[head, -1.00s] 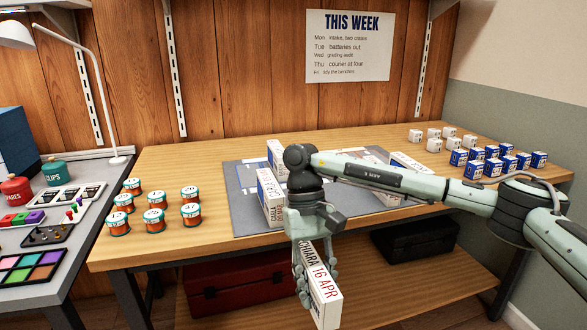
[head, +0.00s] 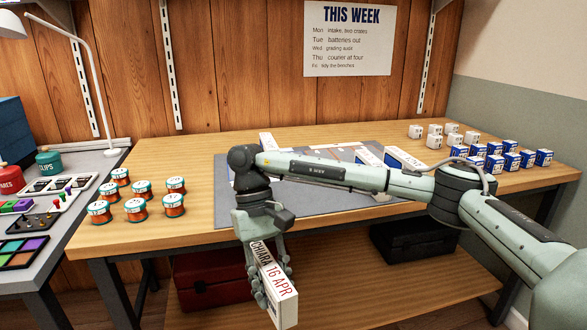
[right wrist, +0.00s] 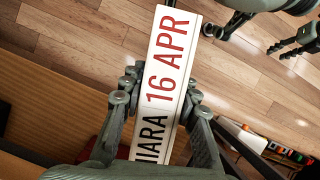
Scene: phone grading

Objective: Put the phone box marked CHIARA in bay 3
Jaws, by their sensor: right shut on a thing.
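The white phone box marked CHIARA (head: 281,299), with 16 APR in red, is held by my right gripper (head: 264,278). The gripper is shut around its middle, and the box hangs tilted in front of the workbench's front edge. It also shows in the right wrist view (right wrist: 167,70), between the two fingers, with the floor beyond. The grey mat (head: 235,222) lies on the workbench behind my right arm. Other boxes (head: 403,158) stand on the mat, partly hidden by the arm. No bay number is readable.
Several orange-and-white jars (head: 136,210) stand at the bench's left. White cubes (head: 434,141) and blue-and-white boxes (head: 494,165) stand at the right. A dark red case (head: 205,283) and a black case (head: 416,241) are on the lower shelf. A side table with a lamp is at the left.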

